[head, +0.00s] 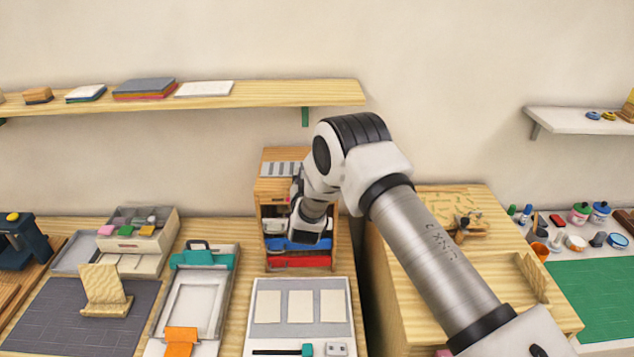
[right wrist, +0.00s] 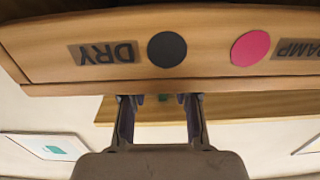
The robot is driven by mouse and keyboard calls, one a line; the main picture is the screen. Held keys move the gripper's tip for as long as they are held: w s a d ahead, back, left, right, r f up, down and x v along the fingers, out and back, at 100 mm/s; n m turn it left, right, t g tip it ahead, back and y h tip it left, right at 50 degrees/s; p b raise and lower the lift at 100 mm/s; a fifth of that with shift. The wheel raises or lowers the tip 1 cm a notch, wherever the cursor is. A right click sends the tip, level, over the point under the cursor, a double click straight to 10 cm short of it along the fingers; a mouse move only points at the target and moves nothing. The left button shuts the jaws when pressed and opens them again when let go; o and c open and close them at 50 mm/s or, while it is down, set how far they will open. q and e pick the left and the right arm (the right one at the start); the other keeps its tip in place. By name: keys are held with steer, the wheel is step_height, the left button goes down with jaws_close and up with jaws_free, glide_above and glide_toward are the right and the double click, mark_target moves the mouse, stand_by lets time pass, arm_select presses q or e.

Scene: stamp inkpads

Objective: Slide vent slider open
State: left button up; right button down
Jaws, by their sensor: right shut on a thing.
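The small wooden cabinet (head: 262,222) stands at the back middle of the table, with a grey slatted vent (head: 282,168) on its top. In the right wrist view its front strip (right wrist: 200,62) shows upside down, with a dark dot by the word DRY and a pink dot by a partly cut-off label. My right gripper (right wrist: 159,99) is at this strip, its two fingers apart with their tips reaching past the strip's edge. It is shut on what seems to be the vent slider, which the strip hides. My left gripper is not in view.
Blue (head: 285,244) and red (head: 300,262) pieces sit in the cabinet below my right wrist. A white board with several pale panels (head: 300,330) lies in front. A wooden desk (head: 400,300) stands at right, under my arm. A wall shelf (head: 270,95) hangs above.

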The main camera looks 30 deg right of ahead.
steer(key=shift+w+a, duration=0.1)
steer(key=shift+a, duration=0.05)
steer(key=c, duration=0.8)
jaws_free()
steer(key=shift+c, duration=0.2)
steer(key=v, duration=1.1)
steer(key=shift+s+a, duration=0.2)
steer(key=shift+s, duration=0.2)
steer(key=shift+f, duration=0.15)
